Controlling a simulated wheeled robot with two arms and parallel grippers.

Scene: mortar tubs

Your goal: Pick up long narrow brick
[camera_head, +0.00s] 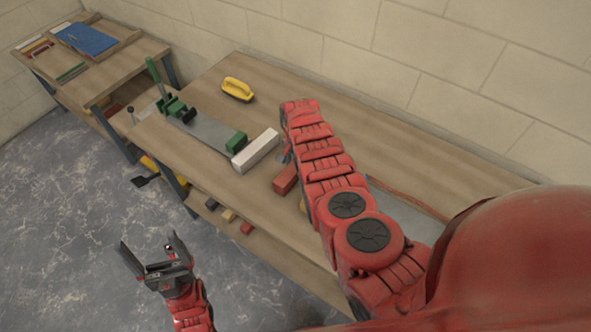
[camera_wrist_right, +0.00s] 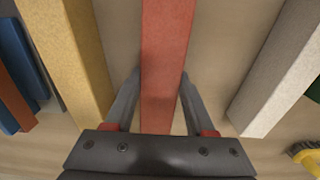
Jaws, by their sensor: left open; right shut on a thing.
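A long narrow red brick (camera_wrist_right: 167,50) runs between the two fingers of my right gripper (camera_wrist_right: 160,85) in the right wrist view, and the gripper is shut on it. In the head view only one end of the red brick (camera_head: 286,178) shows beside my right arm; the arm hides most of that gripper. I cannot tell whether the brick touches the bench. My left gripper (camera_head: 156,250) is open and empty, over the floor in front of the bench.
A white block (camera_head: 256,151) lies left of the red brick in the head view, with a green-ended grey plate tool (camera_head: 205,130) beyond. A yellow brick (camera_wrist_right: 75,50) and blue piece (camera_wrist_right: 18,60) show in the wrist view.

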